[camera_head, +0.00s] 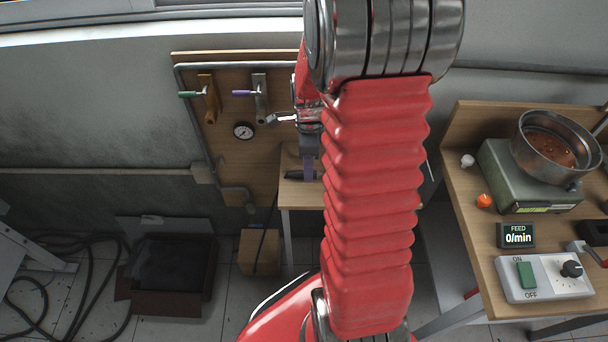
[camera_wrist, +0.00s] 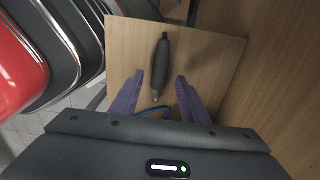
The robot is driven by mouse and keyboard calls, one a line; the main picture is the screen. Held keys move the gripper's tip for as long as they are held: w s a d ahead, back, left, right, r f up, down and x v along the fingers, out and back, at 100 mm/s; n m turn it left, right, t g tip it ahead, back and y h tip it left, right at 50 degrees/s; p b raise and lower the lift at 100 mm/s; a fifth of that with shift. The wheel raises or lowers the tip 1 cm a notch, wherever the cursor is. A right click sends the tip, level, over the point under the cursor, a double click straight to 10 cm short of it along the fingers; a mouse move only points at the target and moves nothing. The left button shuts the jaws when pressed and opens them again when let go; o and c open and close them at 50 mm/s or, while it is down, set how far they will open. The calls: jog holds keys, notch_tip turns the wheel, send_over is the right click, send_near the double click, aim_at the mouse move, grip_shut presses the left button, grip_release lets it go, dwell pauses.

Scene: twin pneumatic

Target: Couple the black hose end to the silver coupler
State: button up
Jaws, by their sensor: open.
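The black hose end (camera_wrist: 161,62) lies on a small wooden table (camera_wrist: 215,57). It is a dark, thick-bodied piece with a narrow pale tip towards my gripper. My gripper (camera_wrist: 161,79) is open, its two purple fingers on either side of the hose end's near part in the picture; I cannot tell the height gap. In the head view my gripper (camera_head: 308,167) is over the small table, and a dark piece of the hose end (camera_head: 294,175) shows beside it. The silver coupler (camera_head: 260,101), with a purple handle, is on the wooden wall panel, apart from my gripper.
A brass coupler (camera_head: 209,103) with a green handle is left of the silver one. A pressure gauge (camera_head: 243,130) sits below them. My red arm hides the middle. A bench (camera_head: 465,215) with a feeder bowl (camera_head: 548,146) and switch box (camera_head: 545,277) stands right.

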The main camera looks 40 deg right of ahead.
jog(key=shift+f, duration=1.1)
jog(key=shift+c, duration=0.6)
grip_shut()
